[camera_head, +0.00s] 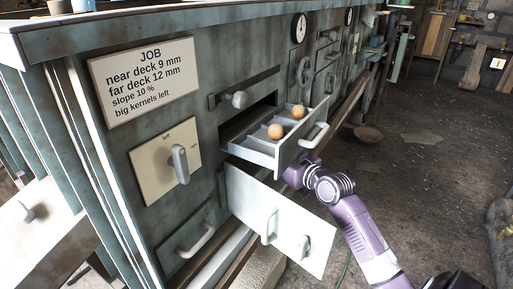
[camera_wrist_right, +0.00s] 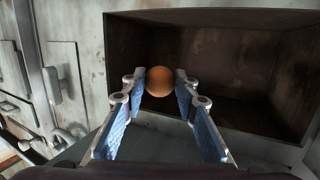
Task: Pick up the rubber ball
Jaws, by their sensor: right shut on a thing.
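The rubber ball (camera_wrist_right: 158,82), an orange-brown sphere, shows in the right wrist view at the mouth of a dark open compartment. My right gripper (camera_wrist_right: 161,77) is shut on it, with the ball between the tips of its two blue-padded fingers. In the head view my right arm reaches in from the lower right, under the pulled-out drawer, and its gripper and this ball are hidden there. My left gripper is in neither view.
The open drawer (camera_head: 248,153) holds two similar orange balls (camera_head: 275,131) (camera_head: 298,112). A pale open door (camera_head: 285,232) with handles stands below it. The compartment's walls (camera_wrist_right: 240,75) surround the space ahead of my right gripper. The floor (camera_head: 435,180) at right is mostly clear.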

